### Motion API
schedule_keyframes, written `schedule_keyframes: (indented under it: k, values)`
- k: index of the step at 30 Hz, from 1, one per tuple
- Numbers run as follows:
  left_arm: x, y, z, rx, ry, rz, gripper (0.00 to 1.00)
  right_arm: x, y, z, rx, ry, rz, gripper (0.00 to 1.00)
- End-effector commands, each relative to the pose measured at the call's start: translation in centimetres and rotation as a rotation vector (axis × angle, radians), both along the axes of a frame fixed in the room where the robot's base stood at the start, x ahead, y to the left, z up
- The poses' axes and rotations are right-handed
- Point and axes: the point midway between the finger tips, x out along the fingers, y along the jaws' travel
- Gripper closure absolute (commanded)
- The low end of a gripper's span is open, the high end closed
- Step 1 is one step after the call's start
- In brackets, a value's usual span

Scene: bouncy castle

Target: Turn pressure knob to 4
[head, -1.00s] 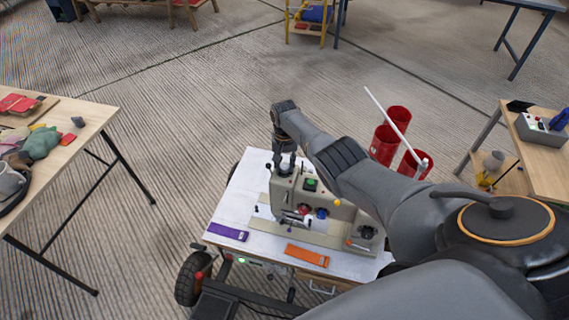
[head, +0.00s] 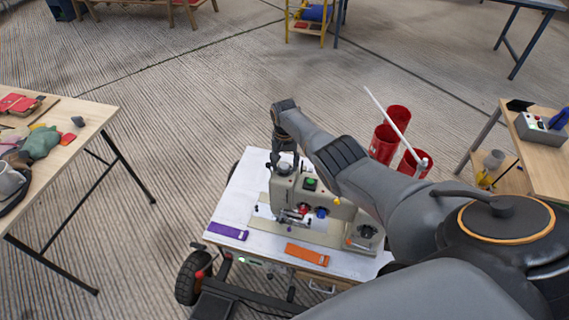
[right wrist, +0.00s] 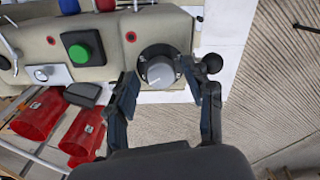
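The sewing machine (head: 320,205) stands on a white-topped cart. In the right wrist view, the grey pressure knob (right wrist: 160,75) with a light pointer line sits on a black round dial (right wrist: 147,53) at the machine's end. The dial's numbers are too small to read. My right gripper (right wrist: 161,72) is open, with one finger on each side of the knob and gaps between the fingers and the grey knob. In the head view my right gripper (head: 284,160) is over the machine's far left end, and the knob is hidden there. My left gripper is not in view.
A green button (right wrist: 80,53) is beside the knob. A purple strip (head: 228,231) and an orange strip (head: 307,254) lie on the cart's top (head: 245,185). Red cylinders (head: 384,143) stand behind the machine. A wooden table (head: 85,125) with objects is at left.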

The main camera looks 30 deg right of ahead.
Motion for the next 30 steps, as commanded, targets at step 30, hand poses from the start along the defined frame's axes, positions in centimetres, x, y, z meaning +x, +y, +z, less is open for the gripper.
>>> schedule_keyframes:
  k: [30]
  values:
    - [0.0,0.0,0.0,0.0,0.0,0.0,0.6,0.0,0.0,7.5,0.001,-0.002,0.0,0.46]
